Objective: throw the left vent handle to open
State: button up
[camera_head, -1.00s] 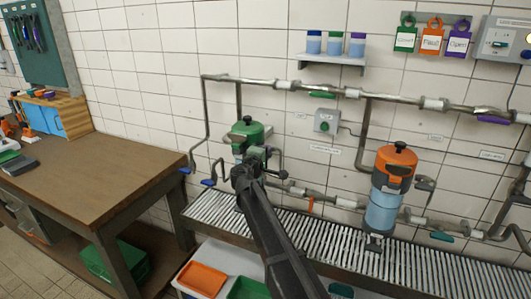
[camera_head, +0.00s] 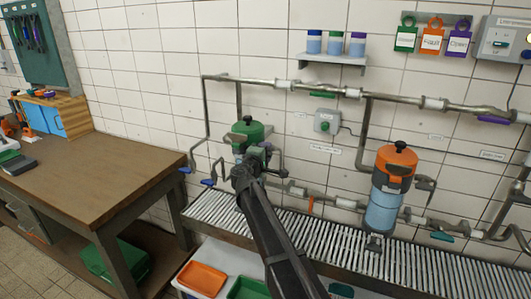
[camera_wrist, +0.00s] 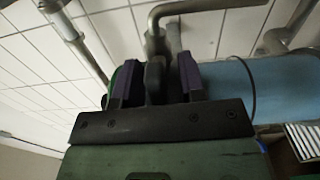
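The left housing, with a green lid (camera_head: 250,130), stands at the left end of the slatted bench, below the wall pipe. A dark lever with a round end (camera_head: 283,173) sticks out at its right side. My gripper (camera_head: 262,158) is against the front of this housing, and my arm covers much of it. In the wrist view, my gripper's two purple-edged fingers (camera_wrist: 155,82) stand apart. A dark grey upright piece (camera_wrist: 154,78) shows between them, probably the vent handle. I cannot tell whether the fingers press on it. The housing's blue body (camera_wrist: 245,85) lies right behind the right finger.
An orange-lidded housing (camera_head: 397,165) stands farther right on the slatted bench (camera_head: 330,240). A bent metal pipe (camera_wrist: 165,22) passes just beyond my fingers. A brown worktable (camera_head: 90,160) is at left. Coloured bins (camera_head: 203,278) sit below the bench.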

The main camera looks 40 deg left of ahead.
jog(key=v, duration=1)
jog(key=shift+s, duration=0.4)
jog(key=shift+d, duration=0.15)
jog(key=d+f+m+g+h, duration=0.3)
jog(key=d+f+m+g, duration=0.15)
jog(key=d, duration=0.75)
jog(key=d+f+m+g+h, duration=0.25)
jog(key=d+f+m, duration=0.2)
jog(key=d, duration=0.75)
jog(key=d+f+m+g+h, duration=0.25)
jog(key=d+f+g, duration=0.2)
jog(key=d, duration=0.85)
jog(key=s+d+f+m+g+y, duration=0.1)
jog(key=s+d+m+g, duration=0.1)
jog(key=d, duration=0.9)
jog(key=s+d+f+m+g+y, duration=0.1)
jog(key=s+d+m+g, duration=0.1)
jog(key=d, duration=0.9)
jog(key=s+d+f+m+g+y, duration=0.1)
jog(key=s+d+m, duration=0.3)
jog(key=d, duration=0.7)
jog(key=shift+f+m+g, duration=0.3)
jog(key=shift+m+g, duration=0.15)
jog(key=shift+m, duration=0.6)
